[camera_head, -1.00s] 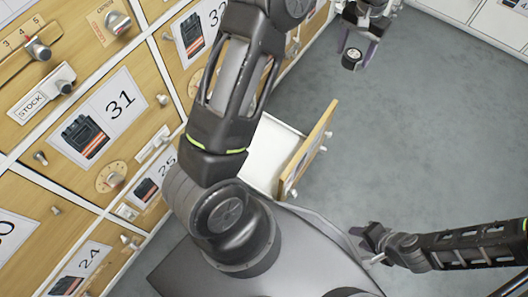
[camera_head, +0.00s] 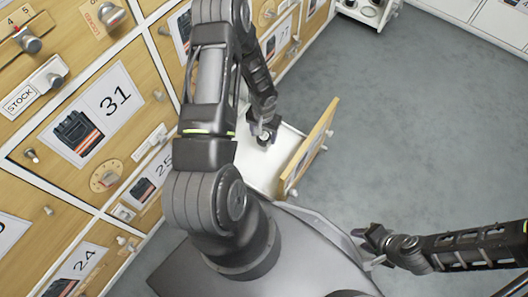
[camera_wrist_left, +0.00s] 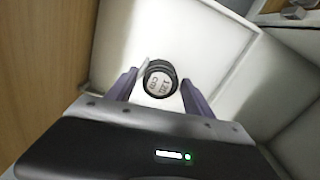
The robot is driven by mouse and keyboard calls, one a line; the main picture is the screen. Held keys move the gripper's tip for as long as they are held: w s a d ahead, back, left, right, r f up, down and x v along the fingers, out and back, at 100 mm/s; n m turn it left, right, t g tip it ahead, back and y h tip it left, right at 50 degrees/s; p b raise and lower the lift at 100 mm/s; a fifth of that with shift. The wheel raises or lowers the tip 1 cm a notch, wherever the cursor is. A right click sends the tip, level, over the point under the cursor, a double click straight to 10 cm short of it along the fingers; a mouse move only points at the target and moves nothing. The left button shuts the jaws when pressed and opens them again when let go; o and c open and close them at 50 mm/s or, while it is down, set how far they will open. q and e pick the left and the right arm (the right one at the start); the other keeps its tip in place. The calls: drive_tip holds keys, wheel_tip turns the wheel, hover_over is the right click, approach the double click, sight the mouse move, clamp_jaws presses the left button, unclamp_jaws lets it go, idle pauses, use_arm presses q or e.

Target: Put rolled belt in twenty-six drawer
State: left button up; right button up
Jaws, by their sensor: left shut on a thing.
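The rolled belt (camera_wrist_left: 160,78) is a small dark roll with a pale labelled face. It sits between the fingers of my left gripper (camera_wrist_left: 158,90), which is shut on it. In the head view my left gripper (camera_head: 264,136) is over the open drawer (camera_head: 254,172), a white-lined drawer with a wooden front (camera_head: 308,148). The belt shows there as a small dark shape (camera_head: 263,140). The drawer's number is not visible. My right gripper (camera_head: 372,240) is at the lower right, away from the drawer, and its finger opening is too small to judge.
Wooden drawer fronts numbered 31 (camera_head: 85,118), 25 (camera_head: 150,180) and 24 (camera_head: 85,262) line the left side. A white trolley or shelf (camera_head: 366,12) stands at the top. Grey floor (camera_head: 420,120) lies clear to the right.

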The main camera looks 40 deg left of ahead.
use_arm(q)
wheel_tip(320, 180, down, 6)
drive_tip(key=shift+w+f+b, duration=0.1)
drive_tip(key=shift+b, duration=1.15)
drive_tip(key=shift+f+b, duration=0.85)
drive_tip(key=shift+f, duration=1)
drive_tip(key=shift+f, duration=0.15)
drive_tip(key=o, duration=1.5)
